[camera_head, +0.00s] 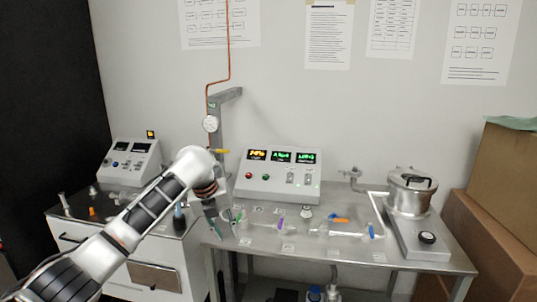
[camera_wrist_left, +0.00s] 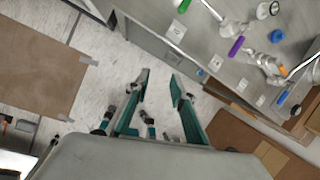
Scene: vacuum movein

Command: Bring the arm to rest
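My left arm (camera_head: 135,222) comes in from the lower left and reaches to the left end of the metal bench. My left gripper (camera_head: 224,225) points down at the bench's front left edge. In the left wrist view the gripper (camera_wrist_left: 160,76) shows two teal fingers standing apart, with only floor visible between them. It holds nothing. My right arm and right gripper are in neither view.
The metal bench (camera_head: 345,252) carries glassware with coloured valves, a control box (camera_head: 278,178) and a metal pot (camera_head: 411,190) on a hotplate. A white cabinet (camera_head: 160,252) stands left. Cardboard boxes (camera_head: 490,235) stand right. A copper pipe (camera_head: 229,50) runs up the wall.

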